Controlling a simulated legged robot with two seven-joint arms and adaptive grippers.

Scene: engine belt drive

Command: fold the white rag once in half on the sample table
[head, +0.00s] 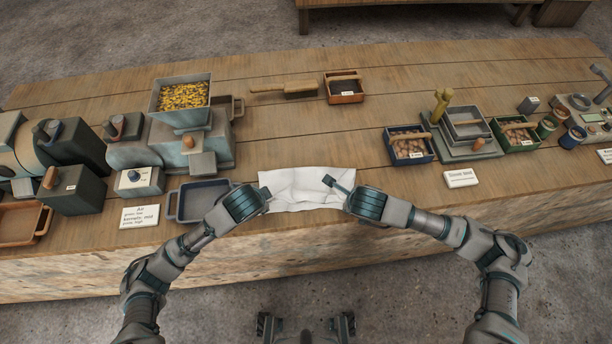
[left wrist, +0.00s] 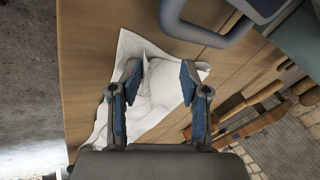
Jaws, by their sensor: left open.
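The white rag (head: 302,186) lies spread and wrinkled on the wooden table (head: 290,150), near its front edge. My left gripper (head: 267,193) is over the rag's left end. In the left wrist view my left gripper (left wrist: 160,80) is open, with the rag (left wrist: 158,98) below and between its fingers, and a raised crease shows there. My right gripper (head: 334,183) is at the rag's right end, its fingers pointing left over the cloth. Whether it is open or holds cloth is not clear. Parts of the rag's ends are hidden by the grippers.
A blue-grey tray (head: 205,201) stands just left of the rag; its handle (left wrist: 207,38) shows in the left wrist view. A hopper of yellow kernels (head: 183,96) is behind it. A "Stein test" card (head: 461,179) and nut tray (head: 408,148) are right.

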